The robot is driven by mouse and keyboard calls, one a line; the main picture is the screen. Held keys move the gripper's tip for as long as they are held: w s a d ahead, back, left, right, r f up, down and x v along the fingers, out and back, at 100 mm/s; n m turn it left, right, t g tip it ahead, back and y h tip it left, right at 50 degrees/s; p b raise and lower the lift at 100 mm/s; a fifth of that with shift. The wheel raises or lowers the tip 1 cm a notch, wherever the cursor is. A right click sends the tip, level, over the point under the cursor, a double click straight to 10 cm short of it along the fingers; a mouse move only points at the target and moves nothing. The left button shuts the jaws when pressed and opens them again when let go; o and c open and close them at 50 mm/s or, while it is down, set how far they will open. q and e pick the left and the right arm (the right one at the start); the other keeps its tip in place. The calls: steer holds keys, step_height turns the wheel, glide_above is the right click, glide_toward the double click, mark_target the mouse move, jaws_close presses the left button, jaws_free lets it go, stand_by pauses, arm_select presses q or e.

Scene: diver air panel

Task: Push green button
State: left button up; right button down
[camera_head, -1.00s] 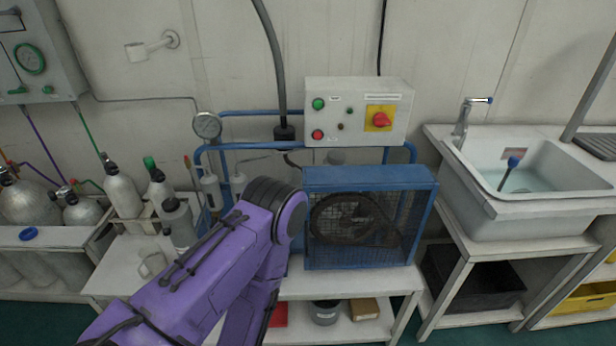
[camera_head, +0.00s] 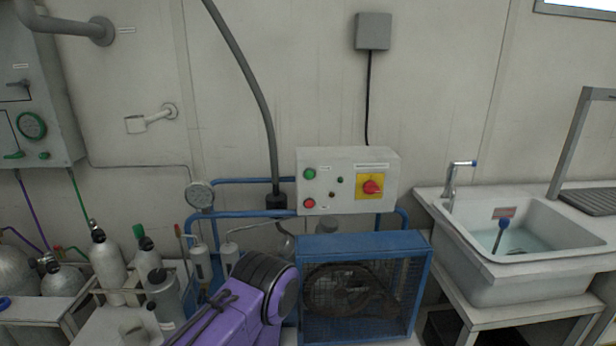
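The green button (camera_head: 310,174) is at the upper left of a white control box (camera_head: 333,198) in the middle of the head view. A red button (camera_head: 309,203) sits below it, and a red rotary switch on a yellow plate (camera_head: 371,187) is to its right. Nothing covers the green button. A purple arm link of mine shows at the bottom, below and left of the box and apart from it. Neither gripper is in view.
A blue caged compressor (camera_head: 364,287) stands below the box. A pressure gauge (camera_head: 200,195) and gas cylinders (camera_head: 107,262) are to the left. A sink (camera_head: 527,240) with a tap (camera_head: 457,182) is to the right. The space before the box looks free.

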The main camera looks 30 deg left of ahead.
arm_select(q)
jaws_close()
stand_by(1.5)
